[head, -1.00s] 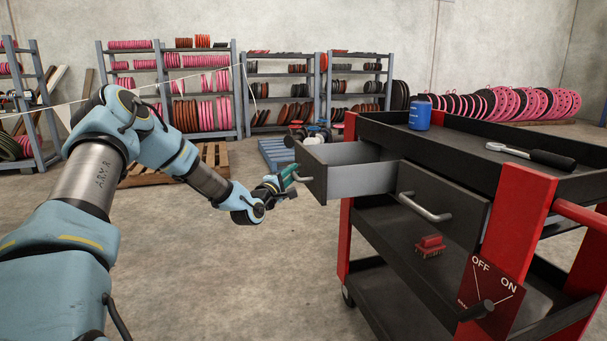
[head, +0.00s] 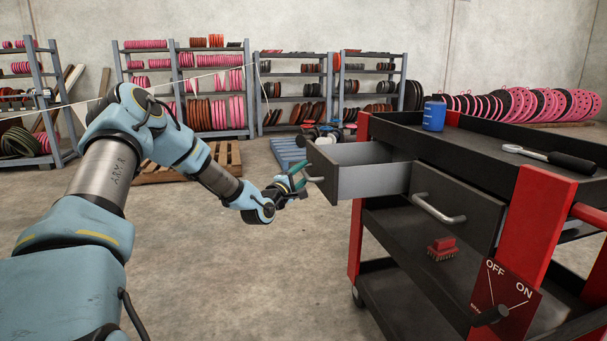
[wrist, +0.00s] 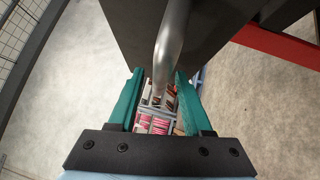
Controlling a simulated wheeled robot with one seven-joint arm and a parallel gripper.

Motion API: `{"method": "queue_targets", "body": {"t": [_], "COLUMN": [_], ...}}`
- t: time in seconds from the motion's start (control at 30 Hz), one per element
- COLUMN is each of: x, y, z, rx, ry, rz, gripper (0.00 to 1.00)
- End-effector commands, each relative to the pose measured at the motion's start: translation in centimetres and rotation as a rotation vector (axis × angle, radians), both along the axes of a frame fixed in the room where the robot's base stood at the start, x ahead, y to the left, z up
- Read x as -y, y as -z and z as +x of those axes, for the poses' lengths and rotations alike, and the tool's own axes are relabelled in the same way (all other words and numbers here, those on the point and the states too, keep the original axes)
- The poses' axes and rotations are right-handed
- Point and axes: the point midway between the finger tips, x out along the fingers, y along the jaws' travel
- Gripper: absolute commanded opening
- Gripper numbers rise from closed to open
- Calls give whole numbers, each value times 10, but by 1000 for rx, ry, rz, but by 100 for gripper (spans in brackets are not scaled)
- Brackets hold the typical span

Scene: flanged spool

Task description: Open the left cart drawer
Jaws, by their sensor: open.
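The left cart drawer (head: 375,181) is pulled well out of the red and black cart, and its empty-looking grey inside shows in the head view. Its bar handle (head: 314,179) is on the front face. My gripper (head: 300,182) is right at this handle, to its left. In the wrist view the handle (wrist: 172,50) runs down between the two green fingers of my gripper (wrist: 158,90), with a gap on each side. The fingers are apart and do not grip it. The drawer front (wrist: 210,45) fills the top of the wrist view.
The right drawer (head: 455,205) is shut. A red brush (head: 442,249) is on a lower shelf. Open concrete floor (head: 250,270) lies left of the cart.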

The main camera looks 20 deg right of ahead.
Motion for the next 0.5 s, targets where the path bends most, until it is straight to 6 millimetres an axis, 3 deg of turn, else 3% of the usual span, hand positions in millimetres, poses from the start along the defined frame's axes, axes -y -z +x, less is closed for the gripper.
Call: {"method": "queue_targets", "body": {"t": [0.5], "x": [-69], "y": [13], "z": [-54], "rx": [-2], "ry": [-2], "rz": [2], "gripper": [50]}}
